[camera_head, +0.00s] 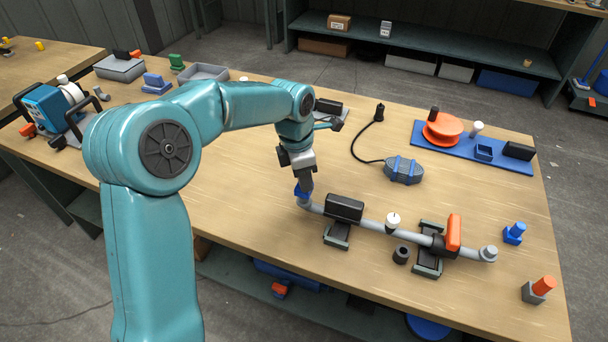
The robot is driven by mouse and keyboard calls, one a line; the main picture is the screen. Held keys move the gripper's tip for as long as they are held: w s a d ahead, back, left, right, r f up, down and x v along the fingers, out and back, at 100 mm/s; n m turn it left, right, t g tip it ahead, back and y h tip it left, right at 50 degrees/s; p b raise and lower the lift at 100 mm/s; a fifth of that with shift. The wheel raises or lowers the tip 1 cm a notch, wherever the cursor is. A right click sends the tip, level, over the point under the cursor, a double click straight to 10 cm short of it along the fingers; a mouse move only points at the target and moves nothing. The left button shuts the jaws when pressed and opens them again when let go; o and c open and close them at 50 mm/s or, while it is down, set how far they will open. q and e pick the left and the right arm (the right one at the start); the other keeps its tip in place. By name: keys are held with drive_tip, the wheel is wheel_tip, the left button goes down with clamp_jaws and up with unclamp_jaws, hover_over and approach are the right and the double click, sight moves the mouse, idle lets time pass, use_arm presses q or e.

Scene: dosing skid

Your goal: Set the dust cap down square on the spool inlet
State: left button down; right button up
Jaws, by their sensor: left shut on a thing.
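My left arm reaches in from the left over the bench, and my left gripper (302,182) points down, shut on a small blue piece, which looks like the dust cap (301,192). The grey spool pipe (375,224) lies across the right part of the bench. Its left end, which looks like the inlet (303,203), turns up right under the blue cap. The cap is at or just over this end; I cannot tell whether it touches or sits square. The fingers partly hide the cap. My right gripper is not in view.
Two dark clamp stands (337,235) hold the pipe, one with an orange handle (454,232). A black cup (401,255) stands in front of the pipe. A grey-blue corded device (404,170) and a blue mat (470,149) with parts lie behind. Bench front left is clear.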

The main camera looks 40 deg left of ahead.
sight(296, 187)
use_arm(q)
drive_tip(key=shift+f+b, duration=1.05)
drive_tip(key=shift+f, duration=0.45)
drive_tip(key=c, duration=0.8)
unclamp_jaws()
drive_tip(key=shift+r, duration=0.1)
drive_tip(key=r+p, duration=0.1)
drive_tip(key=r, duration=0.4)
drive_tip(key=s+a+r+p, duration=0.1)
drive_tip(key=r, duration=1)
drive_tip(key=shift+s+a+r+p, duration=0.15)
drive_tip(key=shift+s+p, duration=0.1)
drive_tip(key=shift+p, duration=0.15)
drive_tip(key=shift+s, duration=0.1)
